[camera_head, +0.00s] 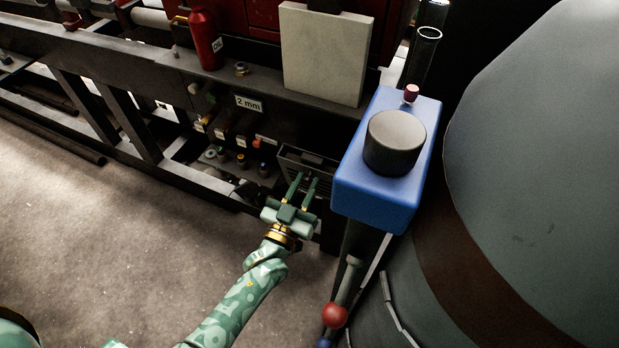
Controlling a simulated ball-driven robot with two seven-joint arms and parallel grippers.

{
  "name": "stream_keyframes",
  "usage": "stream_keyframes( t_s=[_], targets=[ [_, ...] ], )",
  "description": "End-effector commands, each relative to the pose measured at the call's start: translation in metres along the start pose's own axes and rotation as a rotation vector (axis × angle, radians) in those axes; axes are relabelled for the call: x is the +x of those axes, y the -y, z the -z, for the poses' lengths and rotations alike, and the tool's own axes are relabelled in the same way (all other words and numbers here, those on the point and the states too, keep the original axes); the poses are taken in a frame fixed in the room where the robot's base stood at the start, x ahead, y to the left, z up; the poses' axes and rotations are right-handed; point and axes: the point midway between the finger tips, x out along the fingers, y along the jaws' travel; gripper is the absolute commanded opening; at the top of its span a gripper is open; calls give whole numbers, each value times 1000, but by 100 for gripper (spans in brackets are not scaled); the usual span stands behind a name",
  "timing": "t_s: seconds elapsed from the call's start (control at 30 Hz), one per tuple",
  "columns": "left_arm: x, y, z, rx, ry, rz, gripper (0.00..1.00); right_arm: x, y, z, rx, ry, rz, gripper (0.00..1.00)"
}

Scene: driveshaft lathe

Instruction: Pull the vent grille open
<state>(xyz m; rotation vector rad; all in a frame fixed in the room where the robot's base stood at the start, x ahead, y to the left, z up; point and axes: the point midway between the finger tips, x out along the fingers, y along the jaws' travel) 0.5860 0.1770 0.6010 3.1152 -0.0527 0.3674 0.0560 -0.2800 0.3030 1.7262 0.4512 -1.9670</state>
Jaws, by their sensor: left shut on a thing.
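The vent grille (324,168) is a dark slatted panel low in the front of the machine bench, left of the blue box. My left gripper (303,181) reaches up to it from below, with its two green fingers at the grille's face. The fingers are shut on a small part of the grille, which they mostly hide. The top edge of the grille looks tilted out a little from the frame, but I cannot tell how far. My right gripper is not in view.
A blue box (376,205) with a dark round knob (394,142) stands close on the right, above a lever with a red ball (334,316). A large grey cylinder (550,150) fills the right. A red bottle (206,38) stands on the bench. The floor at lower left is clear.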

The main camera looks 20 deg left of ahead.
Motion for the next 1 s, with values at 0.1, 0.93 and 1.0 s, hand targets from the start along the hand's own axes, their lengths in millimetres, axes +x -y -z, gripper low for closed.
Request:
stream_keyframes(
  t_s=[0.1,0.93,1.0],
  targets=[
    [-11,0,-7,2,10,-1,0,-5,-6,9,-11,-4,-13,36],
    [-48,0,-32,4,21,-2,0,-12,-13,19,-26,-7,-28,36],
    [-49,0,-33,4,21,-2,0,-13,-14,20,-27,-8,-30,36]
  ],
)
